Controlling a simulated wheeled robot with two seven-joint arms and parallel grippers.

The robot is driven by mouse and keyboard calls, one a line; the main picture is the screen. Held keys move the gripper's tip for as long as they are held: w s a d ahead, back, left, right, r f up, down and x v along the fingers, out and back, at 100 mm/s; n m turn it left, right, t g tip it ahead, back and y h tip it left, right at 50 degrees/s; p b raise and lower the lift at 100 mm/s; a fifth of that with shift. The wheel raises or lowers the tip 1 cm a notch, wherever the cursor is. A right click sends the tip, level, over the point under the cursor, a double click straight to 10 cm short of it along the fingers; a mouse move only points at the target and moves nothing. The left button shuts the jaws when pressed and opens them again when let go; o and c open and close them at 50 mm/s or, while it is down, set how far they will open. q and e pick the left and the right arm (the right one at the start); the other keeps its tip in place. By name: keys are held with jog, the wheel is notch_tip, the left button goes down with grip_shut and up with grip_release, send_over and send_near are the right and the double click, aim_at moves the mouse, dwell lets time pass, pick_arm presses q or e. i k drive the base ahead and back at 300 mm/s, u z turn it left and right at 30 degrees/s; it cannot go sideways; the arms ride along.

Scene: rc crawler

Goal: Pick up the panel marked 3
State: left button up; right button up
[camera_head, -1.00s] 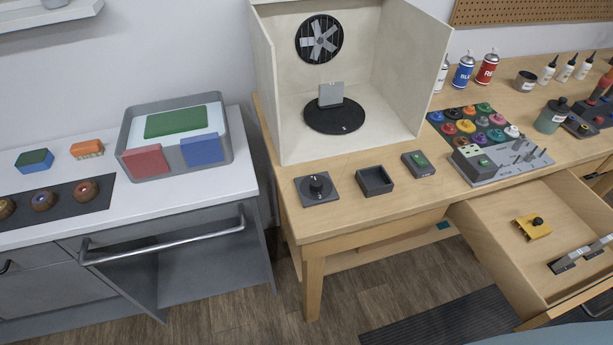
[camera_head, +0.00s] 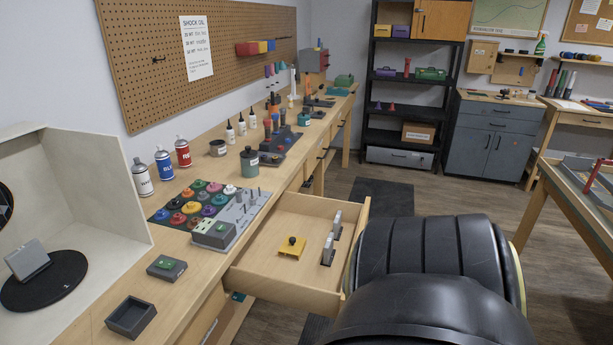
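I cannot make out a panel marked 3 in the head view. A plain grey panel (camera_head: 28,260) leans on the black turntable (camera_head: 66,284) inside the pale open booth (camera_head: 90,185) at the left. No number can be read on it. Neither of my grippers shows, so I cannot see what they hold.
An open wooden drawer (camera_head: 337,300) juts out from the long workbench, holding a yellow part (camera_head: 291,247) and two grey-black pieces. A small black tray (camera_head: 131,317) sits on the bench's near end. Black shelving (camera_head: 413,85) stands at the back. Some floor between is clear.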

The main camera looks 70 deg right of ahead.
aim_at(328, 253)
jog(key=z, duration=1.7)
